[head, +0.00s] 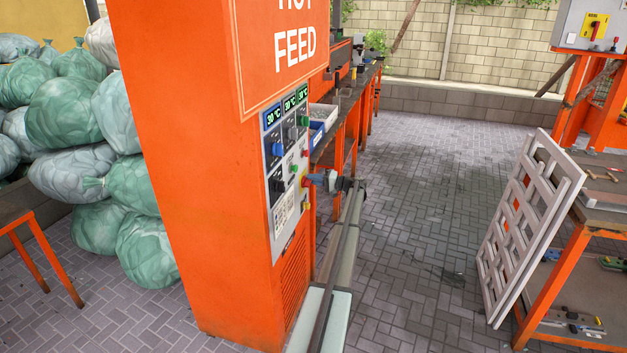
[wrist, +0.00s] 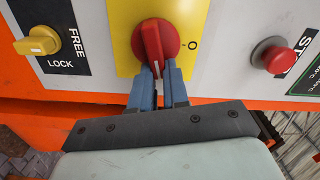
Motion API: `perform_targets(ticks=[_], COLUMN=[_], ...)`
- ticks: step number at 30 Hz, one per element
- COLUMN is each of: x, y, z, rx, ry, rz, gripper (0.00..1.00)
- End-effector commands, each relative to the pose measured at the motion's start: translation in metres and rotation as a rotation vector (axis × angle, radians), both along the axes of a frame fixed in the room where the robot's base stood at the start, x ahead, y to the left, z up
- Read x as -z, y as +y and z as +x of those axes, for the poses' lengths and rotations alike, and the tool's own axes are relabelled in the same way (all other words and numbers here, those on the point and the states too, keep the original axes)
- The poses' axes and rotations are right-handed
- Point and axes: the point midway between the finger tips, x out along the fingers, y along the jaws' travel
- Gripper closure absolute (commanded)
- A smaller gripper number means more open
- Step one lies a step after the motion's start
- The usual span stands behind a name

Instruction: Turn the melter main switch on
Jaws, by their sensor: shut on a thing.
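The red rotary switch (wrist: 150,38) sits on a yellow plate (wrist: 122,40) on the grey control panel. In the wrist view its grip bar runs roughly up and down the picture, with a pale mark at the lower end. An "O" is printed to its right. My gripper (wrist: 161,75) is shut on the lower end of this bar, one blue-grey finger on each side. In the head view my gripper (head: 316,180) reaches the panel of the orange HOT FEED cabinet (head: 190,170) from the right. The switch is mostly hidden there.
A yellow knob (wrist: 38,42) marked FREE and LOCK is left of the switch, and a red push button (wrist: 274,56) is right. Temperature displays (head: 289,103) are higher on the panel. A white lattice panel (head: 530,225) leans at the right. Paved floor between is clear.

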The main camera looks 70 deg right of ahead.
Motion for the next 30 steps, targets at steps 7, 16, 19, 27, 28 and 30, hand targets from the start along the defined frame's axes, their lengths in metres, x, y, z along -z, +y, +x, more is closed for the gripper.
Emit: perform_targets(ticks=[7, 16, 19, 27, 28, 30], x=[0.0048, 0.0071, 0.0074, 0.0075, 0.0075, 0.0075], y=[-0.0005, -0.0005, -0.0005, -0.0004, -0.0004, -0.0004], z=[-0.0007, -0.0007, -0.0007, -0.0008, -0.0008, -0.0008], rx=[0.000, 0.000, 0.000, 0.000, 0.000, 0.000], ry=[0.001, 0.001, 0.001, 0.001, 0.001, 0.001], rz=[0.158, 0.253, 0.264, 0.271, 0.271, 0.271], gripper=[1.00, 1.00, 1.00, 1.00, 1.00, 1.00])
